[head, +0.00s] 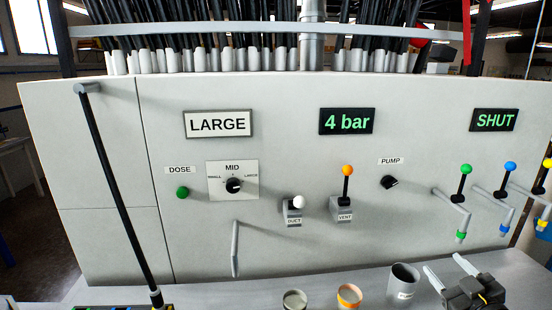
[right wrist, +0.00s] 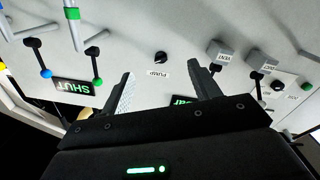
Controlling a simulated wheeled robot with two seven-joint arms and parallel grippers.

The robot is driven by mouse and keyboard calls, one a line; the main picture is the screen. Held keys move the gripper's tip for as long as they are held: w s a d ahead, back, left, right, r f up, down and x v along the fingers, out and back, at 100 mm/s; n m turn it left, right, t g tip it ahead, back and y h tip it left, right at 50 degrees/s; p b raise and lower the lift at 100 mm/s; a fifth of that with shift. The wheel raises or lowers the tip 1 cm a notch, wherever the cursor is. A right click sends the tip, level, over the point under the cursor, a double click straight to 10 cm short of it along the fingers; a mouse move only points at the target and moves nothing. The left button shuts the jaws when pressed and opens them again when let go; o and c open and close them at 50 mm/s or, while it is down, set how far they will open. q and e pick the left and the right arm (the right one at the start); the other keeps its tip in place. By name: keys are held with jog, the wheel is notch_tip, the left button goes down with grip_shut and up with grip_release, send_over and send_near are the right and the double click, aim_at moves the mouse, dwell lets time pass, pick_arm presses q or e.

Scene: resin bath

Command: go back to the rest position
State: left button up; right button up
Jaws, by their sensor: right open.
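My right gripper (head: 447,267) is at the bottom right of the head view, in front of the machine and just right of a grey cup (head: 403,281). Its two fingers are apart with nothing between them. The right wrist view shows the same open fingers (right wrist: 163,84), pointing toward the panel near the PUMP knob (right wrist: 160,58). I see no contact with the panel. My left gripper is not in view.
The machine panel (head: 290,245) carries a DOSE button (head: 182,192), MID dial (head: 233,185), white DUCT lever (head: 299,202), orange VENT lever (head: 347,172) and PUMP knob (head: 389,182). Displays read LARGE, 4 bar and SHUT. Several coloured levers, including green (head: 466,170), stand at right. Cups (head: 349,296) stand below.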

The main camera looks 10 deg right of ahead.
jog(key=s+a+f+m+g, duration=0.1)
jog(key=s+a+f+g, duration=0.35)
jog(key=f, duration=0.45)
jog(key=s+a+f+m+g, duration=0.1)
jog(key=s+a+f+g, duration=0.3)
jog(key=f, duration=0.5)
jog(key=s+a+f+g+y, duration=0.1)
jog(key=s+a+f+g, duration=0.25)
jog(key=s+a, duration=0.35)
jog(key=s+a+f+g, duration=0.2)
jog(key=s+a+f, duration=0.35)
jog(key=s, duration=0.35)
notch_tip(320, 180, down, 32)
jog(key=s+g+b, duration=0.2)
jog(key=b, duration=0.4)
pick_arm(q)
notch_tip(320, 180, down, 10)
jog(key=b, duration=0.4)
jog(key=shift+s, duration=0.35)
pick_arm(e)
jog(key=s+d+f+g, duration=0.1)
jog(key=s+d+f, duration=0.1)
jog(key=s+f, duration=1.4)
notch_tip(320, 180, down, 3)
jog(key=shift+n, duration=0.3)
